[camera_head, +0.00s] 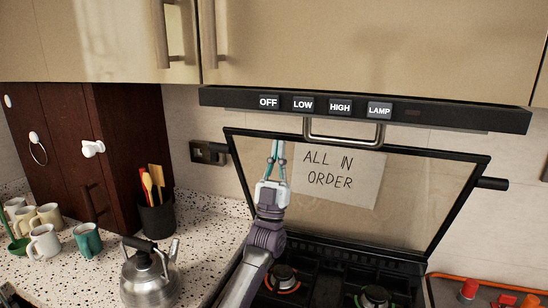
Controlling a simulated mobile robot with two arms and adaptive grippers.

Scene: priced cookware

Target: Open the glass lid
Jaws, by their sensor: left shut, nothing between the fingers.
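The glass lid (420,195) of the stove is raised, standing up behind the burners and tilted back towards the wall. It has a dark frame and a metal handle (345,144) at its top edge, just under the range hood. My left gripper (276,150) points up in front of the lid's left part, lower left of the handle. Its fingers are shut and empty. I cannot tell whether they touch the glass. My left arm hides part of the lid's lower left and the stove. My right gripper is not in view.
A paper reading "ALL IN ORDER" (340,177) shows at the lid. The range hood (450,114) juts out above. A steel kettle (150,277), utensil pot (157,215) and several mugs (45,241) stand on the left counter. The stove's burners (374,298) look bare.

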